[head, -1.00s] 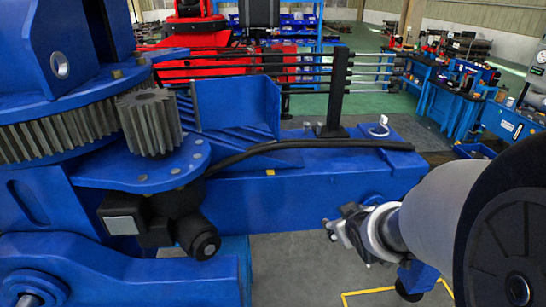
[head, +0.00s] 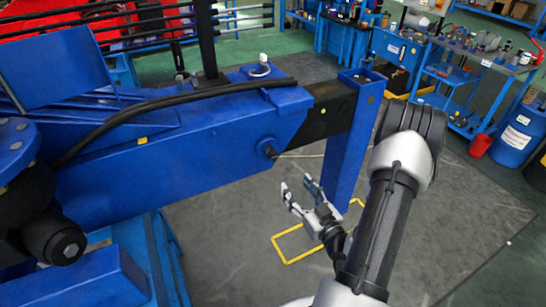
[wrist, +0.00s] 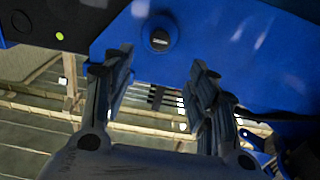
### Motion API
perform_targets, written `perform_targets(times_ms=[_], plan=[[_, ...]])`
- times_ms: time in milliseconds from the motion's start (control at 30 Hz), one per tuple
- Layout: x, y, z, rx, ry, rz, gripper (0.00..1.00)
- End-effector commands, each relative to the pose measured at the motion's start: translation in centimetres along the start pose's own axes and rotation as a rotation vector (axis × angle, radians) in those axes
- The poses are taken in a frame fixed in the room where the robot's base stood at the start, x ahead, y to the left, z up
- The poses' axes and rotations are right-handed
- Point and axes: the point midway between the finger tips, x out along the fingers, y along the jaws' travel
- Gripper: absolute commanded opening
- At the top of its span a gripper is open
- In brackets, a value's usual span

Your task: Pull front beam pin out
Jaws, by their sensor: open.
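A round dark pin end (head: 270,152) sticks out of the side of the blue beam (head: 190,155), near the beam's end. In the wrist view, a round dark pin end (wrist: 159,40) shows on a blue face, just beyond and between the fingertips. My gripper (head: 297,186) is open and empty, below and to the right of the pin in the head view. In the wrist view, my gripper's (wrist: 160,62) fingers stand apart with clear space between them. No contact with the pin shows.
A black inner beam (head: 330,110) leads to a blue upright post (head: 348,145) close behind my gripper. Yellow floor marking (head: 290,250) lies below.

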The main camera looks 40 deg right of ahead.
Motion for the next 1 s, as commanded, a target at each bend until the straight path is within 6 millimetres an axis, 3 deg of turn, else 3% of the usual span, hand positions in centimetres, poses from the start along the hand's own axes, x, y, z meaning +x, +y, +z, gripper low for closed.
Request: perform_targets(times_ms=[600, 800, 1000], plan=[[13.0, -0.2, -0.1, -0.002, 0.004, -0.005, 0.53], [15.3, -0.1, 0.0, -0.002, 0.001, -0.002, 0.53], [15.9, -0.1, -0.1, -0.001, 0.001, -0.001, 0.53]])
